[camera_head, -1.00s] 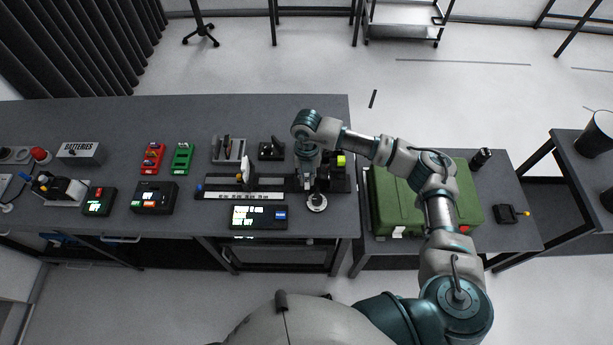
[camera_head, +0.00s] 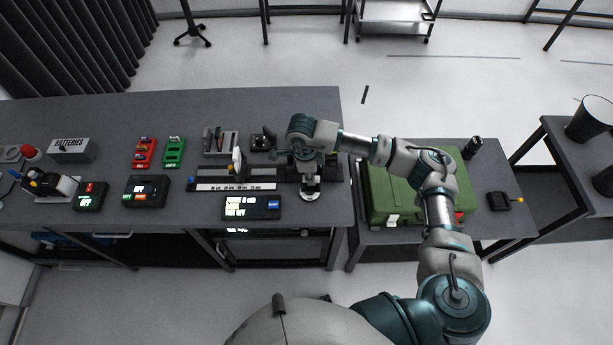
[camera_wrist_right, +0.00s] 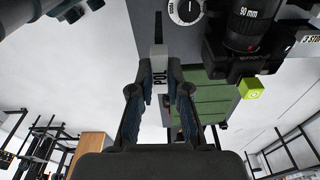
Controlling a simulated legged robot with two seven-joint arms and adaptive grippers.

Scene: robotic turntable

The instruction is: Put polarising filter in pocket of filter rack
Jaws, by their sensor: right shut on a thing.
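The polarising filter (camera_wrist_right: 158,72), a pale grey piece marked POL, is held upright between the two dark fingers of my right gripper (camera_wrist_right: 158,92) in the right wrist view. In the head view my right gripper (camera_head: 311,178) is over the right end of the bench. The wrist largely covers it there, and I cannot make out the filter. A grey rack with upright dark pieces (camera_head: 220,144), which looks like the filter rack, stands to the left of the gripper, apart from it. Its pockets are too small to tell. My left gripper is not in view.
A rail with a printed scale (camera_head: 235,187) and a display box (camera_head: 252,207) lie left of the gripper. A camera with a 90 mm lens (camera_wrist_right: 245,25) is close by in the wrist view. A green case (camera_head: 380,205) stands right of the bench.

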